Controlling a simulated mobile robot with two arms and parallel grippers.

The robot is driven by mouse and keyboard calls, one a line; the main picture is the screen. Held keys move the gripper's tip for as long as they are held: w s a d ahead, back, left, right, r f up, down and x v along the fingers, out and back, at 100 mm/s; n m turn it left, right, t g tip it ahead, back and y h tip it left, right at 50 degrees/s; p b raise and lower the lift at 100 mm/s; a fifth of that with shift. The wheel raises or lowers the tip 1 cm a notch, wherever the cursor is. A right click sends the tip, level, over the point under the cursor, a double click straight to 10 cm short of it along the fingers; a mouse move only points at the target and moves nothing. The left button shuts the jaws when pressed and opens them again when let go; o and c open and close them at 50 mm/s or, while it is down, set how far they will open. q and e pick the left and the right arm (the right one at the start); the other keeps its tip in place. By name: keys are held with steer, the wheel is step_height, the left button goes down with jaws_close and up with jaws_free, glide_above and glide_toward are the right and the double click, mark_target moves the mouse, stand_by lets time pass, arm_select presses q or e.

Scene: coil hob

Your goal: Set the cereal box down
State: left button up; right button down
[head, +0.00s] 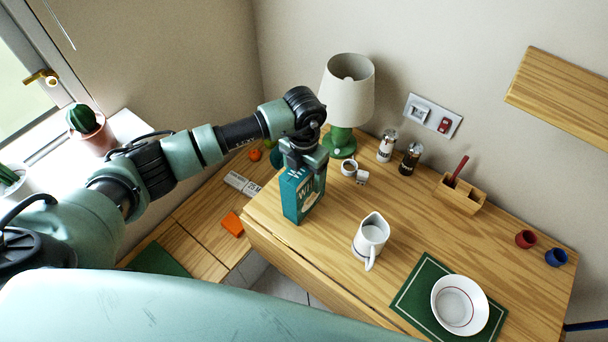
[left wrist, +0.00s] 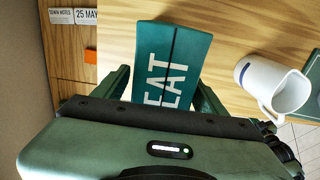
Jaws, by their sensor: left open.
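The teal cereal box (head: 299,197) stands upright on the wooden table (head: 330,262), near its left edge in the head view. My left gripper (head: 303,165) is above the box with its fingers on either side of the box's top. In the left wrist view the box's top (left wrist: 172,58) lies between the two open fingers (left wrist: 163,95), with a small gap visible at the sides. The lower part of the box is hidden in the wrist view. My right gripper is not in view.
A lamp (head: 349,95), a coffee cup (head: 348,168) and two shakers (head: 387,145) stand behind the box. A white jug (head: 370,240) stands to its right, and a bowl (head: 459,305) sits on a green mat (head: 408,306). Bare table lies between box and jug.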

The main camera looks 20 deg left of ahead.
arm_select(q)
step_height(320, 180, up, 11)
steer(key=shift+f+b, duration=0.2)
steer(key=shift+b, duration=1.05)
steer(key=shift+r, duration=0.5)
